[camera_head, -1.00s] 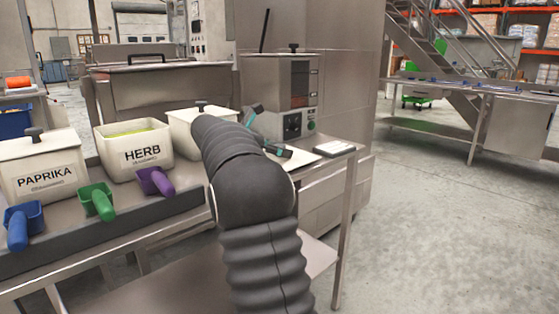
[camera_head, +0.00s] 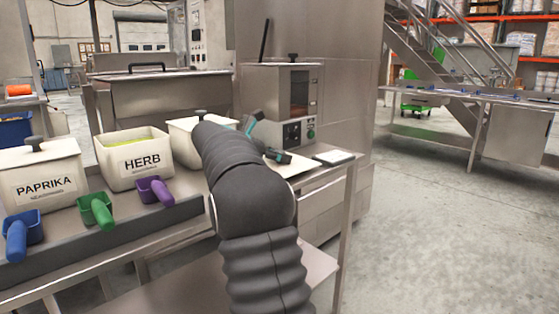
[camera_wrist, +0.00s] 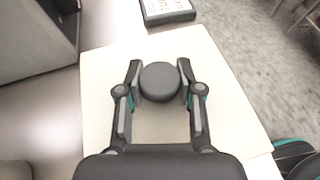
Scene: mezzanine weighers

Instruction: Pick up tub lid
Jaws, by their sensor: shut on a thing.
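The tub lid (camera_wrist: 225,95) is a flat cream plate with a round black knob (camera_wrist: 160,83) in its middle. In the wrist view my gripper (camera_wrist: 158,85) has its two fingers on either side of the knob, shut on it. In the head view my gripper (camera_head: 268,140) is at the right end of the bench, and a pale edge of the lid (camera_head: 297,165) shows beside it. My arm hides much of the lid there. I cannot tell whether the lid touches the bench. The HERB tub (camera_head: 137,165) stands uncovered with green contents.
The lidded PAPRIKA tub (camera_head: 40,185) and another tub (camera_head: 185,145) flank HERB. Blue (camera_head: 20,235), green (camera_head: 97,212) and purple (camera_head: 155,191) scoops sit in front. A steel machine (camera_head: 285,100) stands behind the lid; a small flat device (camera_head: 334,157) lies right. The right floor is clear.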

